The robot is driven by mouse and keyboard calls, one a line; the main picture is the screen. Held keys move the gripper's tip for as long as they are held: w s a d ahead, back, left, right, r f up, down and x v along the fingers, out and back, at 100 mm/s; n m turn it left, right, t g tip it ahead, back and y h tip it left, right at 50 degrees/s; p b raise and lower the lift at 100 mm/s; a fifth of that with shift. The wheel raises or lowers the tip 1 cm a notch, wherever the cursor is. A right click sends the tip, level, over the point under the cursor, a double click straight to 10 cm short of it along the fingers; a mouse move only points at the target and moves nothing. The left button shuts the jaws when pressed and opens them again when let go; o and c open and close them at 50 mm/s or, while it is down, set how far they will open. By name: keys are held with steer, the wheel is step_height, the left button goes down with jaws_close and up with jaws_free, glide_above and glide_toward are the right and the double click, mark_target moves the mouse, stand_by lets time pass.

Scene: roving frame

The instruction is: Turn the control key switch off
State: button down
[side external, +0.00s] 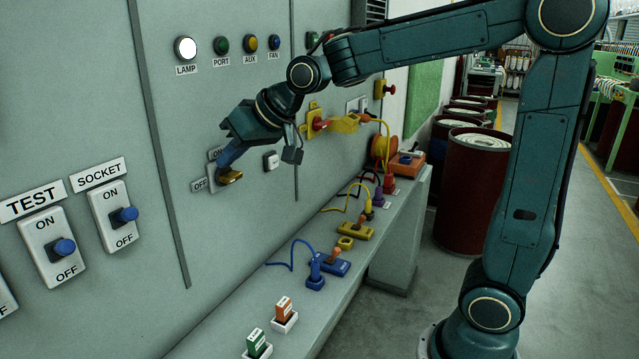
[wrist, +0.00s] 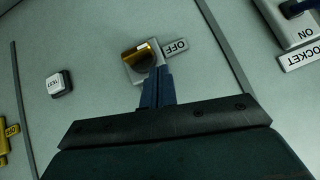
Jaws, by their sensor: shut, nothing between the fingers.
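The control key switch is a pale plate (side external: 212,172) on the grey panel, with an ON label (side external: 216,153) at its upper end and an OFF label (side external: 199,185) at its lower left. A brass-coloured key (side external: 231,177) sticks out of it; it also shows in the wrist view (wrist: 140,52), beside the OFF label (wrist: 175,46). My gripper (side external: 226,166) is shut and empty, its blue fingers together at the key. In the wrist view the fingertips (wrist: 154,70) meet or nearly meet the key's edge; contact is unclear. The fingers hide part of the plate.
A white push button (side external: 271,161) sits right of the switch. TEST (side external: 48,247) and SOCKET (side external: 116,216) switches are at left. A lit white lamp (side external: 185,48) is above. The ledge below holds plugs, cables and an orange block (side external: 284,307). A yellow fixture (side external: 345,123) is farther right.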

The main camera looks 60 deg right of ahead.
steer(key=shift+r, duration=0.1)
steer(key=s+r, duration=0.7)
steer(key=r, duration=0.4)
steer(key=shift+s+f, duration=0.1)
steer(key=shift+s, duration=0.05)
steer(key=s+d+f+n+g+h, duration=0.1)
steer(key=s+d+f+g+h, duration=0.1)
steer(key=s+f, duration=1.4)
steer(key=s+g, duration=0.1)
steer(key=s, duration=0.2)
steer(key=shift+s+d+f, duration=0.2)
steer(key=shift+s+f, duration=0.2)
